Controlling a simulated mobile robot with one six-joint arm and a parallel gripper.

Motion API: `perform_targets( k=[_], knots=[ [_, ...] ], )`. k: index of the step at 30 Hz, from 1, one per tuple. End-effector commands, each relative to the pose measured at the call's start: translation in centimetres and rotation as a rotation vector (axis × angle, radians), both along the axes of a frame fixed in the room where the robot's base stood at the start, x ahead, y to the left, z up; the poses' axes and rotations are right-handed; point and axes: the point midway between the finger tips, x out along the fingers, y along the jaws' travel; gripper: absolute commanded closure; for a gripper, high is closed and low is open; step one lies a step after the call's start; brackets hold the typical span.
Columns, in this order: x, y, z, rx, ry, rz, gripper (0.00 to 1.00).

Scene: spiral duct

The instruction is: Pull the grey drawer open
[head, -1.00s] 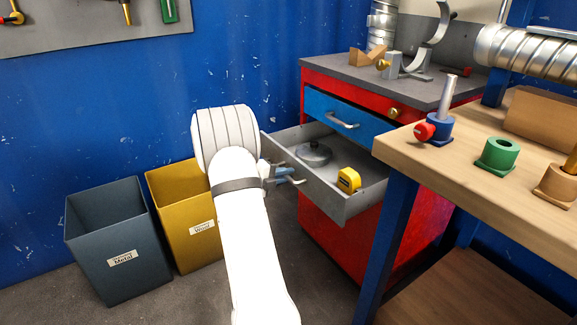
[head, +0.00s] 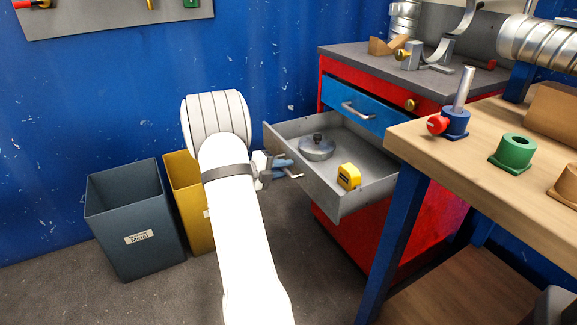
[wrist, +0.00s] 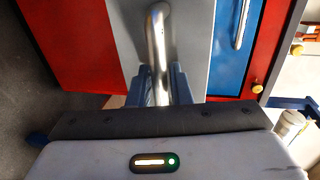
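The grey drawer (head: 345,205) stands well out of the red cabinet, below the shut blue drawer (head: 348,108). A dark-knobbed round metal piece (head: 317,148) and a yellow tape measure (head: 348,177) lie inside it. My gripper (head: 284,166) is at the grey drawer's front, partly hidden by my own arm. In the wrist view, the blue fingers of my gripper (wrist: 160,86) lie on both sides of the metal bar handle (wrist: 158,40) and appear closed on it. The grey drawer front (wrist: 190,45) is beyond the handle.
A wooden workbench (head: 470,150) with a blue leg (head: 392,245) stands close to the drawer's right. A dark metal bin (head: 130,215) and a yellow bin (head: 190,205) stand at left by the blue wall. Some floor between the bins and cabinet is clear.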

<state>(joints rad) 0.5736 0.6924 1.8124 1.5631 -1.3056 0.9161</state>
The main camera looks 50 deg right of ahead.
Motion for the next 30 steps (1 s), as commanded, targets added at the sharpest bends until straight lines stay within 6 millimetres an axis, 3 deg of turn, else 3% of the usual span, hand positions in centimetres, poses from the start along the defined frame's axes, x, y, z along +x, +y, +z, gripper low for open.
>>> perform_targets(
  k=[8, 21, 30],
  knots=[
    [0.3, 0.8, 0.3, 0.0, 0.001, 0.0, 0.82],
    [2.5, 6.5, 1.6, 0.0, 0.0, -0.001, 0.82],
    [2.6, 7.0, 1.6, 0.0, 0.0, -0.002, 0.82]
  ],
)
